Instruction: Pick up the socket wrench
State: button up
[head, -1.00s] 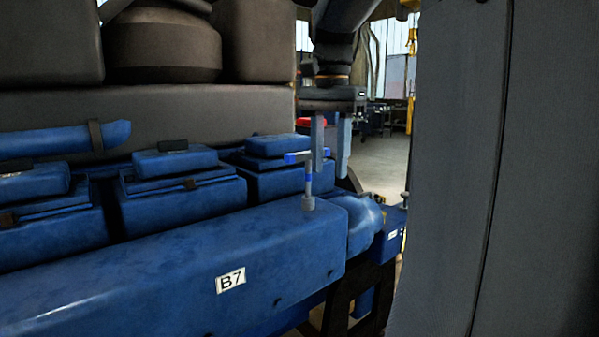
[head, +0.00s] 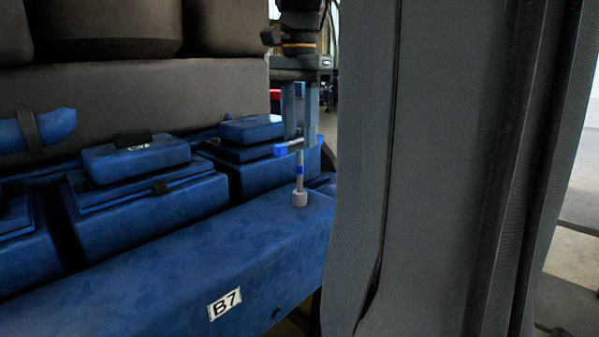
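The socket wrench (head: 299,172) is a T-shaped tool with a grey shaft, blue bands and a blue-ended crossbar. It stands upright in the head view, its grey socket end on top of the blue engine housing marked B7 (head: 261,252). My gripper (head: 300,142) points straight down from above, with its two grey fingertips at the crossbar. A gap shows between the fingers, and they look open. Whether they touch the wrench cannot be made out.
Blue boxy covers (head: 137,158) stand in a row to the left of the wrench. A brown-grey block (head: 140,95) rises behind them. A large grey panel-like surface fills the right side close to the camera.

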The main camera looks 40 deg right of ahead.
aim_at(300, 140)
jog(key=shift+d+f+p, duration=0.1)
jog(key=shift+f+p, duration=0.3)
jog(key=shift+f, duration=1.3)
grip_shut()
jog(key=shift+r, duration=0.1)
notch_tip(300, 140, up, 10)
jog(key=shift+b, duration=1.15)
jog(key=c, duration=0.8)
grip_release()
grip_shut()
